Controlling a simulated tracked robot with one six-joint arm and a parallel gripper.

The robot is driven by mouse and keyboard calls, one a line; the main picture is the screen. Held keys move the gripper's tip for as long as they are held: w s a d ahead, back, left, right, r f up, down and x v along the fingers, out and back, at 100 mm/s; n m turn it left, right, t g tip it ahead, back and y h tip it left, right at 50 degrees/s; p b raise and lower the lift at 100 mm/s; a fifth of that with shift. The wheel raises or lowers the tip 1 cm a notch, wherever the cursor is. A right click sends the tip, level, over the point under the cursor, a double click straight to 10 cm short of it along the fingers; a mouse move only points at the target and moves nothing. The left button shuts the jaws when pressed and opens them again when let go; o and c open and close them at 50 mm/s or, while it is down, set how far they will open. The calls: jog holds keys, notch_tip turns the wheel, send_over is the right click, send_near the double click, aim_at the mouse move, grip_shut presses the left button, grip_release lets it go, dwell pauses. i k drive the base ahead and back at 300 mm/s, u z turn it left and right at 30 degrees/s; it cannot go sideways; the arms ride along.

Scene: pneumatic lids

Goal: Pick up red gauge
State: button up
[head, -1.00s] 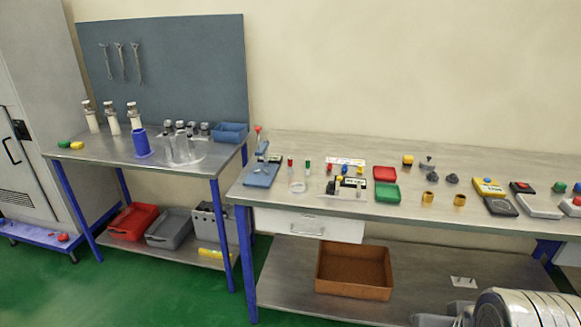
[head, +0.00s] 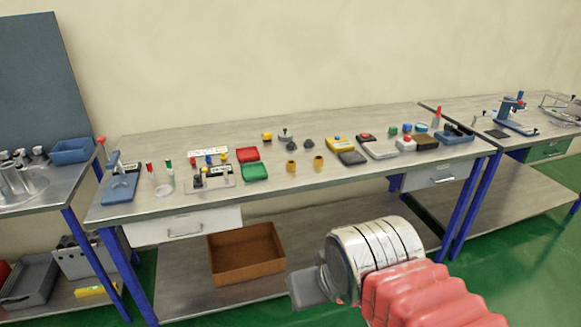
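A small upright stick with a red top (head: 150,169), which looks like the red gauge, stands near the left end of the middle workbench. A similar stick with a green top (head: 168,165) stands just right of it. My gripper (head: 304,288) is low in front of this bench, far to the right of the red-topped stick and apart from everything. It appears small and grey at the end of my arm, and its fingers cannot be made out.
A blue lever fixture (head: 121,186) stands left of the sticks and a clear stand with coloured parts (head: 212,178) to their right. A brown bin (head: 246,255) is on the lower shelf. The bench's front strip is mostly clear.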

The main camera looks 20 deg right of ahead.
aim_at(151, 174)
jog(key=u, duration=0.35)
jog(key=k, duration=0.9)
jog(key=u, duration=0.6)
jog(key=k, duration=0.45)
jog(key=u, duration=0.35)
jog(key=i, duration=0.45)
jog(key=u, duration=0.5)
jog(key=i, duration=1.75)
jog(key=z, duration=0.3)
jog(key=i, duration=0.7)
jog(key=z, duration=0.5)
